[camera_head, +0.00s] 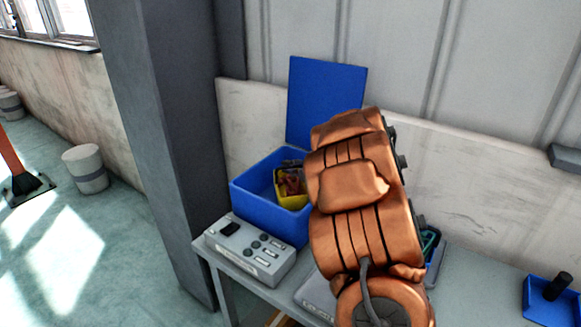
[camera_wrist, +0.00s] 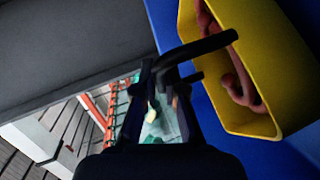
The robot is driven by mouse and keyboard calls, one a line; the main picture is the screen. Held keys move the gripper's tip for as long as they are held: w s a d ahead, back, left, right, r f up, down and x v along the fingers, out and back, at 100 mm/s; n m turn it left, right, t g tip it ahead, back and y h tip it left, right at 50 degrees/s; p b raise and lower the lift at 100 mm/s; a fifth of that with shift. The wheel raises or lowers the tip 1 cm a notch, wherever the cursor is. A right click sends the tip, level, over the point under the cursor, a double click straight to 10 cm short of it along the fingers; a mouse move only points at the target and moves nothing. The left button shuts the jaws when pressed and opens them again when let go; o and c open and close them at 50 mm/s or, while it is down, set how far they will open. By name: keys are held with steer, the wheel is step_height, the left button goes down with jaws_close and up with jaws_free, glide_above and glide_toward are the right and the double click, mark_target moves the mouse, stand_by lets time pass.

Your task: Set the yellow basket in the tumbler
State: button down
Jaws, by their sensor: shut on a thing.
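The yellow basket (camera_head: 292,203) shows in the head view within the opening of the blue tumbler (camera_head: 262,212), at its right side. The tumbler's blue lid (camera_head: 325,100) stands up and open. I cannot tell whether the basket touches the tumbler's floor. In the wrist view the basket (camera_wrist: 213,97) is large and tilted, with a pinkish-brown thing inside and blue surface around it. My gripper (camera_wrist: 216,58) is shut on the basket's near wall, one finger reaching over the rim. In the head view my copper-coloured arm hides the gripper and part of the basket.
A grey control box (camera_head: 250,250) with knobs stands on the table in front of the tumbler. A blue tray (camera_head: 550,302) with a black thing lies at the far right. A green-edged thing shows behind my arm. A grey pillar and the wall stand close behind.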

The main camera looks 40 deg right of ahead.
steer(key=shift+f+b, duration=0.25)
steer(key=shift+b, duration=0.1)
steer(key=shift+f, duration=0.3)
steer(key=c, duration=1.2)
jaws_free()
steer(key=shift+c, duration=0.2)
steer(key=shift+r, duration=0.1)
